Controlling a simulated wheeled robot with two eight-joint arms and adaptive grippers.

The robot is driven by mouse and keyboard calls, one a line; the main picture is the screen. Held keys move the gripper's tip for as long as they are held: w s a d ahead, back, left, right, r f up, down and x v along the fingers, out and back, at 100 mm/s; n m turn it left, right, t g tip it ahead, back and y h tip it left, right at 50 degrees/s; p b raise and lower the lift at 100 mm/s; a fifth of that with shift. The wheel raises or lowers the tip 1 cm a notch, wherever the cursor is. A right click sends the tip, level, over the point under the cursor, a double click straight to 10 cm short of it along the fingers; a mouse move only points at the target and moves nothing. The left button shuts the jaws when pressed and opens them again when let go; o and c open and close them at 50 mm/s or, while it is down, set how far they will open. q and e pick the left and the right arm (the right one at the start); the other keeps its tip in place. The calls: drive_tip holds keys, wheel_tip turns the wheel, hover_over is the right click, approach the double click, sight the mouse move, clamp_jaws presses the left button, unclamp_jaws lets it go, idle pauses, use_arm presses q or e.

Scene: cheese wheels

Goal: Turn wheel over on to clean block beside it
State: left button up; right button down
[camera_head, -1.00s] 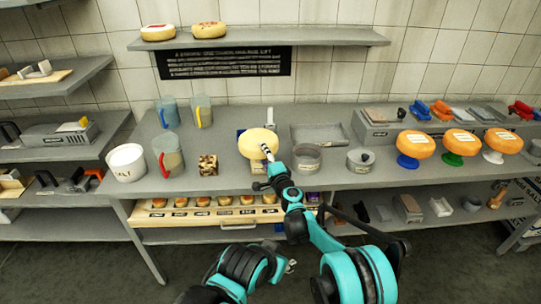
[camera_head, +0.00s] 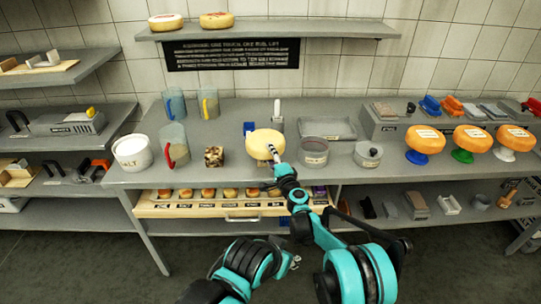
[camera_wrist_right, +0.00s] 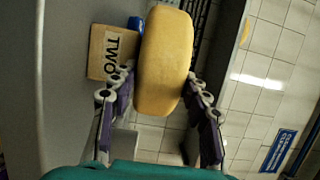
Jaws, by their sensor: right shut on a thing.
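A pale yellow cheese wheel (camera_head: 262,142) is over the middle of the bench in the head view. My right gripper (camera_head: 274,154) is shut on it. In the right wrist view the wheel (camera_wrist_right: 165,62) stands on edge between the two fingers of the gripper (camera_wrist_right: 157,92). A tan block (camera_wrist_right: 101,62) marked "TWO" shows beside and behind the wheel there. In the head view the wheel hides whatever is directly behind it. I cannot tell whether the wheel touches the block. My left gripper (camera_head: 292,262) seems to show low in front of the bench, its jaws unclear.
A speckled cube (camera_head: 214,156), a jug (camera_head: 174,146) and a white tub (camera_head: 132,152) stand left of the wheel. A grey round tin (camera_head: 313,152) and a lidded pot (camera_head: 367,154) stand right. Orange wheels on stands (camera_head: 425,140) are further right. An open drawer (camera_head: 180,210) lies below.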

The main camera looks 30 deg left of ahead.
drive_tip(key=shift+f, duration=0.15)
drive_tip(key=c, duration=0.7)
unclamp_jaws()
drive_tip(key=shift+f, duration=0.1)
